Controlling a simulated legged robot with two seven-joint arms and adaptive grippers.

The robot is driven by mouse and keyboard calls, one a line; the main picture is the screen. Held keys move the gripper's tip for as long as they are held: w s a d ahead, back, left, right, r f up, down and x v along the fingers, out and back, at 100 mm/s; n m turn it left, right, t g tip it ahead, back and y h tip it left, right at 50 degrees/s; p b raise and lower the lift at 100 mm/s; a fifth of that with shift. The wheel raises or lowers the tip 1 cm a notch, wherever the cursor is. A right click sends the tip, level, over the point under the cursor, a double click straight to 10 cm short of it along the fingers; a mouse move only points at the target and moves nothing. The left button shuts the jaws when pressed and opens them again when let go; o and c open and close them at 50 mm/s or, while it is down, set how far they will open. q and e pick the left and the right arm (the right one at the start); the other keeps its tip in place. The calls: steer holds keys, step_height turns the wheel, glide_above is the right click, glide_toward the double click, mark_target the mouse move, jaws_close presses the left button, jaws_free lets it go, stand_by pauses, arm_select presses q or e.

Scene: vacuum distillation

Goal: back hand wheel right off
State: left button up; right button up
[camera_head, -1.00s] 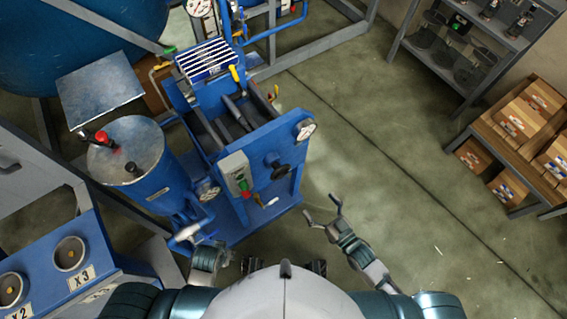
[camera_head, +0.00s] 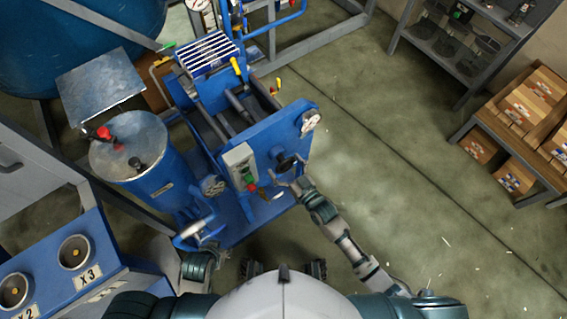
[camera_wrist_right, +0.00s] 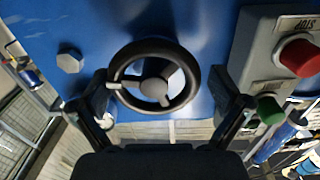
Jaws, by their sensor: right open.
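The black hand wheel (camera_head: 287,161) is on the front panel of the blue machine in the head view. In the right wrist view the hand wheel (camera_wrist_right: 154,90) faces me, with a dark round rim, a grey hub and metal spokes. My right gripper (camera_head: 283,181) is just in front of the wheel. In the right wrist view my right gripper (camera_wrist_right: 167,95) is open, one finger on each side of the wheel's lower part. I cannot tell whether the fingers touch the rim. My left gripper (camera_head: 223,257) is low by the machine's base, and its jaws are unclear.
A grey control box (camera_wrist_right: 265,60) with a red stop button (camera_wrist_right: 300,56) and a green button (camera_wrist_right: 270,109) is close right of the wheel in the wrist view. A blue tank (camera_head: 140,165) stands left of the machine.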

steer(key=shift+d, duration=0.55)
steer(key=c, duration=0.7)
steer(key=shift+a+r, duration=0.1)
steer(key=shift+c, duration=1.2)
steer(key=shift+a, duration=0.2)
steer(key=shift+d, duration=0.15)
